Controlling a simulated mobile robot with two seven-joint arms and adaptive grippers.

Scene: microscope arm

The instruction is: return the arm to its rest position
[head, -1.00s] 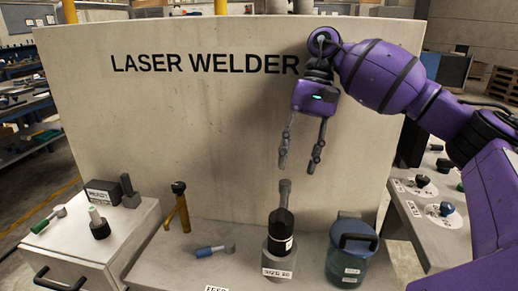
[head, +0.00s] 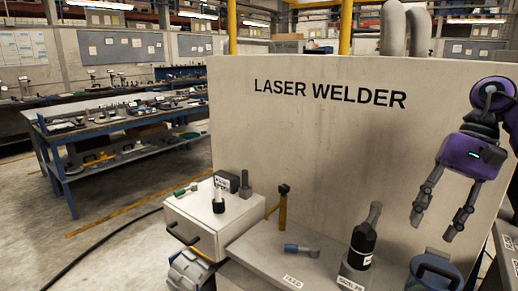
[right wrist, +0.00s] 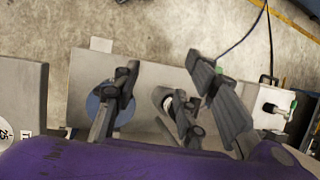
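My purple right arm comes in at the right edge of the head view. Its right gripper (head: 434,226) hangs fingers down in front of the panel lettered LASER WELDER (head: 330,140). The two fingers are apart with nothing between them. The gripper is above and to the right of a black-and-grey tool (head: 364,240) standing in a labelled holder (head: 354,277), and above a blue lidded container (head: 428,281). I cannot make out a microscope or its arm in these frames. My left gripper is not in view.
A white cabinet (head: 214,222) at left carries several small tools. A blue-handled tool (head: 299,250) lies on the grey bench (head: 262,248). Open floor lies to the left, before a blue workbench (head: 68,168).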

